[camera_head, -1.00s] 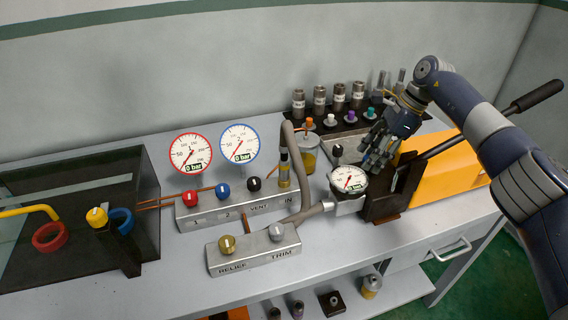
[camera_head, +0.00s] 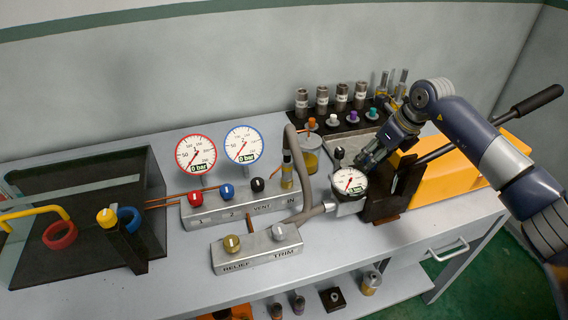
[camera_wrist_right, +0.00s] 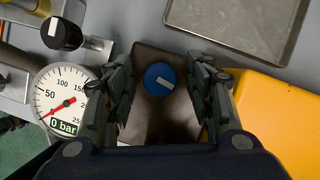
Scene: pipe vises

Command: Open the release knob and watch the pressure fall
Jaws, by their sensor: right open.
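The release knob is most likely the blue knob with a white bar (camera_wrist_right: 160,79) in the right wrist view, on top of a dark block. My right gripper (camera_wrist_right: 160,95) is open, with its fingers on either side of this knob; I cannot tell whether they touch it. In the head view my right gripper (camera_head: 370,160) is over the pump block and hides the knob. The pump gauge (camera_head: 348,183) reads 0 bar, and it also shows in the right wrist view (camera_wrist_right: 66,101). My left gripper is not in view.
A red-rimmed gauge (camera_head: 196,155) and a blue-rimmed gauge (camera_head: 242,145) both read 0 bar above a manifold (camera_head: 262,204). A black-knobbed valve (camera_wrist_right: 62,33) is beside the gauge. The orange pump body (camera_wrist_right: 265,115) and its lever (camera_head: 538,98) lie to the right.

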